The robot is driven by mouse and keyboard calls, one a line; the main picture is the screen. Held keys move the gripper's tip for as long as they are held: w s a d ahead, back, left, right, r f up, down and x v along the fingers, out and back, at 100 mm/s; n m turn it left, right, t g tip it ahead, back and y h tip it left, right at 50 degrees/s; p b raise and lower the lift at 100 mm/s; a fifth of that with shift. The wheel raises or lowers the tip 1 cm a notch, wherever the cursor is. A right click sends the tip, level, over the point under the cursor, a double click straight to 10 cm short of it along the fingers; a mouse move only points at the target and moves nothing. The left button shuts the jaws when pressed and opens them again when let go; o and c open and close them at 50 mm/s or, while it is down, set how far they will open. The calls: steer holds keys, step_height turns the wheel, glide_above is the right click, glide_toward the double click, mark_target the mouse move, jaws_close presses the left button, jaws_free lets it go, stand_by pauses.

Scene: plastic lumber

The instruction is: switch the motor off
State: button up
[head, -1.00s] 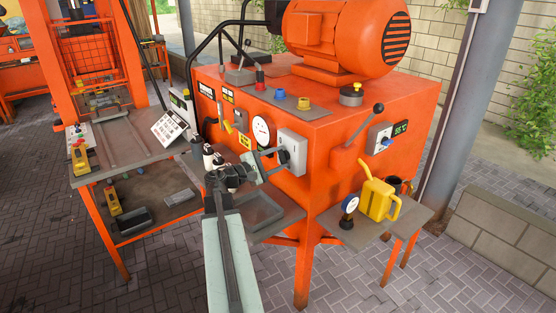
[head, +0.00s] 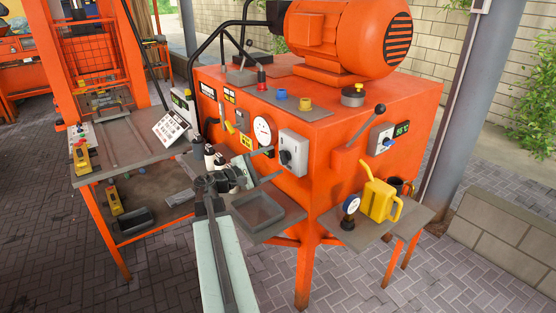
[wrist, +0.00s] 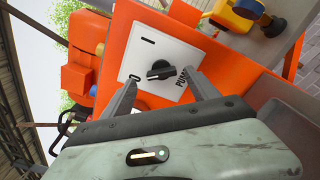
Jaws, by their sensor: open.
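The orange motor (head: 345,38) sits on top of the orange machine cabinet. A grey switch box (head: 294,148) with a dark rotary knob is on the cabinet's front. In the wrist view its white face (wrist: 170,48) shows the dark knob (wrist: 160,69), a bar mark above left, a round mark at lower left and lettering at right, partly hidden by a finger. The knob's handle lies roughly sideways in that view. My gripper (head: 274,164) is open in front of the box; in the wrist view its fingers (wrist: 157,80) stand either side of the knob, apparently apart from it.
A lever (head: 366,125) and another switch (head: 382,139) are right of the box. A grey tray (head: 262,212) lies below my gripper. A work table (head: 130,150) is at left.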

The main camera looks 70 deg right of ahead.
steer(key=v, duration=0.4)
steer(key=shift+a, duration=0.1)
